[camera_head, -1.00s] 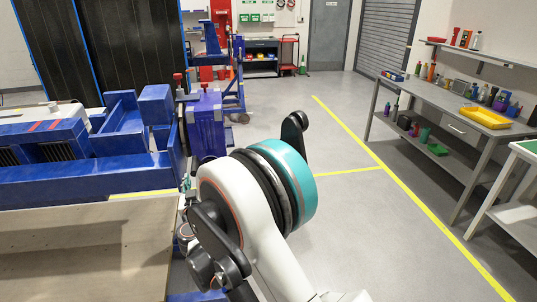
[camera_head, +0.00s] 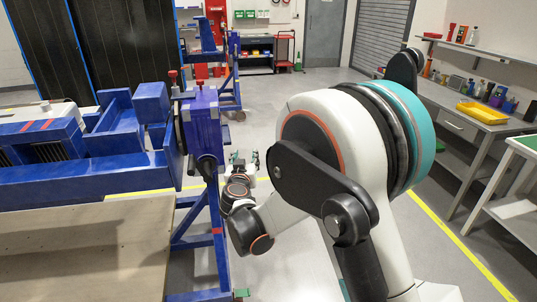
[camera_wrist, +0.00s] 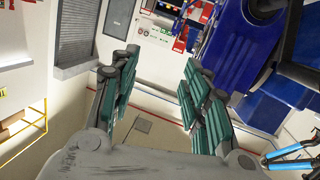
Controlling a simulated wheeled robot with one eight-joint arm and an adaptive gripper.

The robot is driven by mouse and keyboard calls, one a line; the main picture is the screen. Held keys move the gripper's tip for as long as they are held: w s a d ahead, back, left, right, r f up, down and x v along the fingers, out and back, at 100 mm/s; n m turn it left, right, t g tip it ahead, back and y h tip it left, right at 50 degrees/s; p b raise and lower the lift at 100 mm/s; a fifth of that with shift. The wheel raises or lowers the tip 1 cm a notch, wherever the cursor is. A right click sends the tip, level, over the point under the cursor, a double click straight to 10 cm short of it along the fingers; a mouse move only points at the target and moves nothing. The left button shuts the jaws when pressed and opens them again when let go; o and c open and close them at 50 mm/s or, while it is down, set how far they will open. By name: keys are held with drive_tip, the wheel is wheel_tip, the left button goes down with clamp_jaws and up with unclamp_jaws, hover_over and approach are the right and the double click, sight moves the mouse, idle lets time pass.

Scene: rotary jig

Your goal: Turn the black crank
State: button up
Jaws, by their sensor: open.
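The blue-purple gearbox-like block (camera_head: 201,115) stands at the end of the blue jig frame in the head view. A dark part (camera_head: 207,166) hangs below it and looks like the black crank, but it is small and partly unclear. In the wrist view a black bar (camera_wrist: 291,38) crosses the blue jig (camera_wrist: 238,45) at upper right; I cannot tell if it is the crank. My gripper (camera_head: 244,157) is just right of the block and dark part in the head view, apart from them. In the wrist view my gripper (camera_wrist: 160,62) has its green-padded fingers spread with nothing between them.
The blue jig stand (camera_head: 215,235) rises close beside my arm on its left. A wooden panel (camera_head: 85,250) lies front left. A grey workbench (camera_head: 455,125) with a yellow tray (camera_head: 483,112) is at right.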

drive_tip(key=d+r+m+h, duration=0.1)
drive_tip(key=d+r, duration=0.1)
drive_tip(key=d, duration=0.5)
drive_tip(key=shift+w+g, duration=0.3)
drive_tip(key=shift+w, duration=0.05)
